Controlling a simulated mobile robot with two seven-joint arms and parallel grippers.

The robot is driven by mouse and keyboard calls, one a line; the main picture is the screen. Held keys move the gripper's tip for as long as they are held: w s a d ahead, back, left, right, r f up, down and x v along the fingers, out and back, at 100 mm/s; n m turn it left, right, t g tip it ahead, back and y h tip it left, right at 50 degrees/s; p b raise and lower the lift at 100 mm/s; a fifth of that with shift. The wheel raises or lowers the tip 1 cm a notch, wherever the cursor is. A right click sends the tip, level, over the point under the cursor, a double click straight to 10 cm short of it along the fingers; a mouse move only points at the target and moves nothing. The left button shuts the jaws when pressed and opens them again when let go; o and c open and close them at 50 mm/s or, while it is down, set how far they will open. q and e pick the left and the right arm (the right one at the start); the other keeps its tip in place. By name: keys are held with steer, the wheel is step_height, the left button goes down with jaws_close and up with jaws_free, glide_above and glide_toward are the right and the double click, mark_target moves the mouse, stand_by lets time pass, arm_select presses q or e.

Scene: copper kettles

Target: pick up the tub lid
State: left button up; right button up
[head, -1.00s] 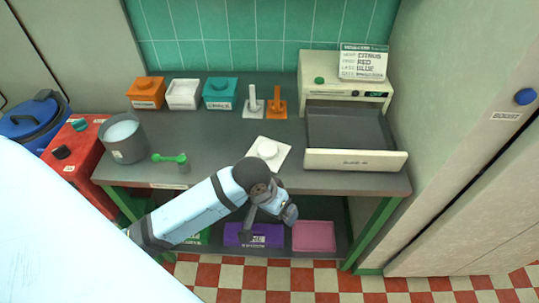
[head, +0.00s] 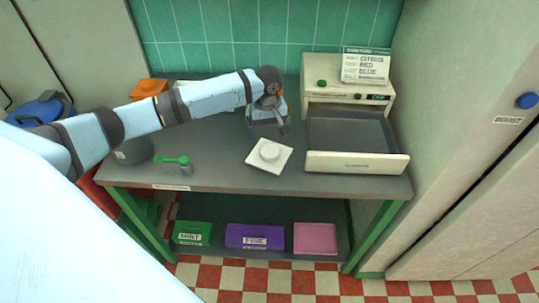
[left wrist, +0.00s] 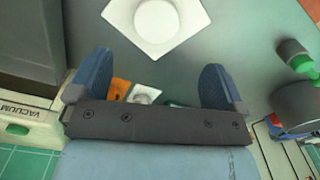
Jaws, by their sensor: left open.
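The tub lid (head: 283,157), a white square plate with a round knob on top, lies flat on the grey counter, left of the tray drawer. It also shows at the top of the left wrist view (left wrist: 180,40), cut off by the frame edge. My left gripper (head: 270,122) is above the counter just behind the lid. Its two blue fingers (left wrist: 150,82) are wide apart with nothing held, and the lid is beyond their tips. My right gripper is not in view.
The cream machine (head: 325,93) with its pulled-out tray drawer (head: 355,163) stands to the right. A green-handled tool (head: 180,163) is at the left. My arm hides most tubs at the back. Coloured boxes, one purple (head: 255,236), are on the lower shelf.

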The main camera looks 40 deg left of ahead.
arm_select(q)
glide_above(269, 149)
steer(key=f, duration=0.4)
steer(key=shift+s+d+f, duration=0.15)
steer(key=shift+s+f, duration=0.15)
steer(key=shift+s, duration=0.1)
steer(key=shift+w+f+p, duration=0.15)
steer(key=shift+w+f, duration=0.05)
steer(key=shift+f, duration=1.15)
steer(key=shift+w+f+p, duration=0.15)
steer(key=shift+f, duration=1.15)
steer(key=c, duration=1)
